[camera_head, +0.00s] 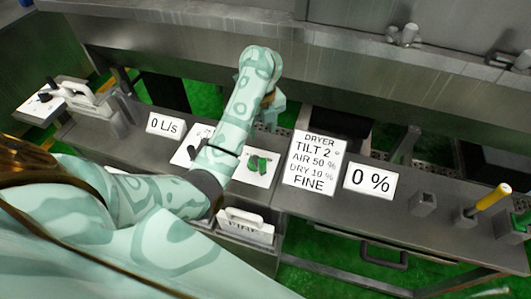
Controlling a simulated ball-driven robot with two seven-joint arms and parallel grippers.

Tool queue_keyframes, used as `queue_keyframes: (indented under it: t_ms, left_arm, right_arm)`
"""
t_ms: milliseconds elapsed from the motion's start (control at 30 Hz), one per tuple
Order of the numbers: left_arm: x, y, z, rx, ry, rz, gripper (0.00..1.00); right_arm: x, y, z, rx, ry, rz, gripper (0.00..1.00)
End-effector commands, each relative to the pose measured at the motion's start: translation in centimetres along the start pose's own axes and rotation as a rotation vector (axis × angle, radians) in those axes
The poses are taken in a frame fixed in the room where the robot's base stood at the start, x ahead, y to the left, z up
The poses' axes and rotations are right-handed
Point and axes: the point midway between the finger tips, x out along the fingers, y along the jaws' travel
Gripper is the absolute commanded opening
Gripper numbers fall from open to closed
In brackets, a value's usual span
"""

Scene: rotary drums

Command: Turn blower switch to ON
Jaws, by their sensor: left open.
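A white switch panel (249,177) lies on the grey console, partly hidden behind my left arm. A green switch (258,165) stands on it to the right of my arm, and a dark part (194,147) shows to the left. I cannot read any label to tell which is the blower switch, or its setting. My left arm crosses over the panel and bends down beyond it. My left gripper (272,118) is at the console's far edge, apart from the green switch. It is open, its fingers mostly hidden. My right gripper is not in view.
A "0 L/s" display (166,125) sits left, a dryer display (315,161) and a "0 %" display (371,181) right. A yellow-handled lever (492,197) stands at the far right. A white-handled box (246,226) is at the near edge. A metal wall (330,70) runs behind.

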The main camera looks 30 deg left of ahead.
Motion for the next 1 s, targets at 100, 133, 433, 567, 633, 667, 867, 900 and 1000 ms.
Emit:
queue_keyframes:
  t_ms: [100, 133, 433, 567, 633, 667, 867, 900, 1000]
  left_arm:
    - [3.1, 0.1, -0.1, 0.0, 0.004, 0.005, 0.46]
    - [3.8, 0.1, -0.1, 0.0, 0.005, 0.006, 0.46]
    - [11.5, 0.2, -0.1, 0.0, 0.003, 0.009, 0.46]
    - [13.8, 0.2, 0.0, 0.0, 0.001, 0.009, 0.46]
    - [14.6, 0.2, 0.0, 0.0, 0.001, 0.008, 0.46]
    - [14.9, 0.2, 0.0, 0.0, 0.0, 0.008, 0.46]
    - [15.7, 0.2, 0.0, 0.0, -0.001, 0.007, 0.46]
    - [15.7, 0.2, 0.0, 0.0, -0.002, 0.007, 0.46]
    - [15.7, 0.2, 0.0, 0.0, -0.002, 0.007, 0.46]
  right_arm:
    - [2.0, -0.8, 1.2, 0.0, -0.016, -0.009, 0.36]
    - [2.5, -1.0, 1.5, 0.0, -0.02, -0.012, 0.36]
    - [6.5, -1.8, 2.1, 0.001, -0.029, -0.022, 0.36]
    - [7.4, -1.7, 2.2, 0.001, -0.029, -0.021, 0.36]
    - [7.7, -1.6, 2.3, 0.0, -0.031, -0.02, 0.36]
    - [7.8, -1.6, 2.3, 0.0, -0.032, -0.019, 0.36]
    - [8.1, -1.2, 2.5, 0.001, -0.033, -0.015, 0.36]
    - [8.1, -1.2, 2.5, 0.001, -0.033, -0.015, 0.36]
    - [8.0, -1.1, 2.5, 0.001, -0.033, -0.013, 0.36]
